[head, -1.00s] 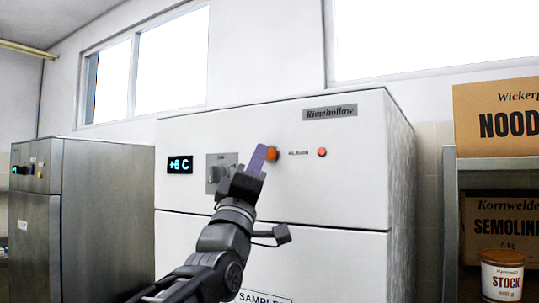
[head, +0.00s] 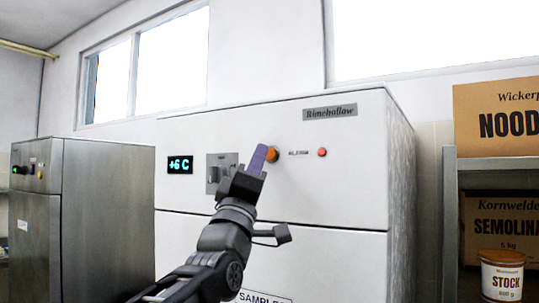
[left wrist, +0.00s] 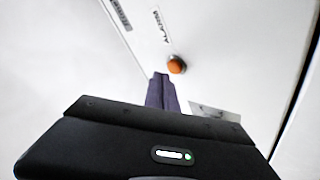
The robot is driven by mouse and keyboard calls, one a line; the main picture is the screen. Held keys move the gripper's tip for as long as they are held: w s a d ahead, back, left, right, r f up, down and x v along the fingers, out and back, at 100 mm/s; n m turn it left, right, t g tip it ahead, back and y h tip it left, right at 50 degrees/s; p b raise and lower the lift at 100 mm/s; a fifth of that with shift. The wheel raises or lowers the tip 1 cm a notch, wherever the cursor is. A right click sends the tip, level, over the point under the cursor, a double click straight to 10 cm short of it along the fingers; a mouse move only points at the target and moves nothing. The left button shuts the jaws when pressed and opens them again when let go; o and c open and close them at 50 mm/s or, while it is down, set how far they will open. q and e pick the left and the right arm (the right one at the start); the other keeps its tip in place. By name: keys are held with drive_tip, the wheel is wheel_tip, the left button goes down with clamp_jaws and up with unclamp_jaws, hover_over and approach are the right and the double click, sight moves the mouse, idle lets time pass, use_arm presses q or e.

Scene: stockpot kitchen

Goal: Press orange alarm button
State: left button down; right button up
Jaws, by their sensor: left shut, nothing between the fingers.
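The orange button (head: 272,154) is on the upper front of a white cabinet (head: 300,190), beside a label that reads ALARM in the left wrist view. My left gripper (head: 261,153) points up at the cabinet front with its purple fingers shut and empty. In the head view, its fingertips overlap the left edge of the button. The left wrist view shows the orange button (left wrist: 176,65) just beyond and to the right of the shut fingertips (left wrist: 161,78). I cannot tell whether they touch. My right gripper is not in view.
A small red light (head: 322,152) is right of the label. A steel cabinet (head: 100,210) stands at left, a shelf with boxes (head: 497,120) and a stock tub (head: 502,275) at right.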

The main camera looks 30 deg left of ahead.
use_arm(q)
drive_tip(key=shift+w, duration=0.4)
drive_tip(key=shift+w, duration=0.4)
idle(0.6)
drive_tip(key=shift+s+b, duration=0.85)
drive_tip(key=shift+b, duration=0.05)
drive_tip(key=shift+s+f, duration=0.1)
